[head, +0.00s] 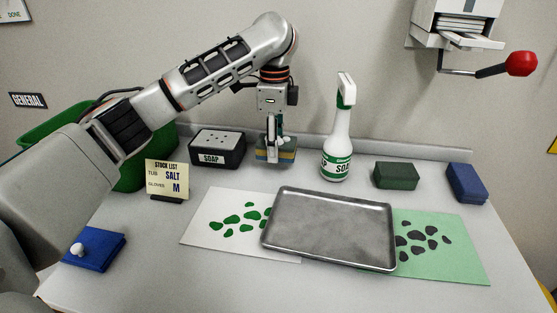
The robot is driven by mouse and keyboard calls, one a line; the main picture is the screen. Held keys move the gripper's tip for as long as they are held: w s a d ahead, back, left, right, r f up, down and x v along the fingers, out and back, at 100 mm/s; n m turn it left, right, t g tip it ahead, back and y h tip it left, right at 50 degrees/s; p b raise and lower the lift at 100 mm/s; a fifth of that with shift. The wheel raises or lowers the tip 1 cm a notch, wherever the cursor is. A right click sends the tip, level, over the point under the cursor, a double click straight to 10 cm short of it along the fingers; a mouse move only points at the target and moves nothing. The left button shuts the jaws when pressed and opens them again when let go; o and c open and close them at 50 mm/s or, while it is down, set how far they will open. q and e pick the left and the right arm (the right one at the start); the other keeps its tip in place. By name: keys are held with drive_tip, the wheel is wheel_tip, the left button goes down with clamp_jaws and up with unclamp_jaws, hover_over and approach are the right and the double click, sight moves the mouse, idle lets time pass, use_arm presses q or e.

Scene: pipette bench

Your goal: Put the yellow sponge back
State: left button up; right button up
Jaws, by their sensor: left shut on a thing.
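My left gripper (273,136) points down at the back of the bench, between the soap box and the spray bottle. It is shut on a sponge (287,156) with a yellow band and a darker green-grey layer. The sponge is level and at or just above the bench top; I cannot tell whether it touches. The fingers hide part of its top. My right gripper is not in view.
A dark soap box (218,150) stands left of the sponge, a spray bottle (338,140) right. Green (396,176) and blue (466,183) blocks lie farther right. A metal tray (330,228) overlaps white (212,223) and green (455,258) spotted sheets. A stock-list card (167,180) stands left.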

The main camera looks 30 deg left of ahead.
sight(275, 168)
use_arm(q)
wheel_tip(275, 168, down, 3)
drive_tip(key=shift+s+r+b, duration=0.1)
drive_tip(key=shift+b, duration=0.5)
drive_tip(key=shift+o, duration=0.2)
wheel_tip(275, 168, down, 2)
drive_tip(key=shift+b, duration=0.5)
drive_tip(key=shift+r, duration=0.3)
drive_tip(key=shift+c, duration=0.7)
drive_tip(key=shift+r, duration=0.2)
drive_tip(key=shift+f, duration=0.1)
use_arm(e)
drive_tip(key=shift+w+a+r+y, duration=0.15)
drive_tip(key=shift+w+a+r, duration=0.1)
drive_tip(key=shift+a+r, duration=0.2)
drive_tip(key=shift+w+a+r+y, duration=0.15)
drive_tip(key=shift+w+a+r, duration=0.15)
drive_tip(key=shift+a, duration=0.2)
use_arm(q)
drive_tip(key=o, duration=0.9)
drive_tip(key=shift+f, duration=0.1)
drive_tip(key=o, duration=0.4)
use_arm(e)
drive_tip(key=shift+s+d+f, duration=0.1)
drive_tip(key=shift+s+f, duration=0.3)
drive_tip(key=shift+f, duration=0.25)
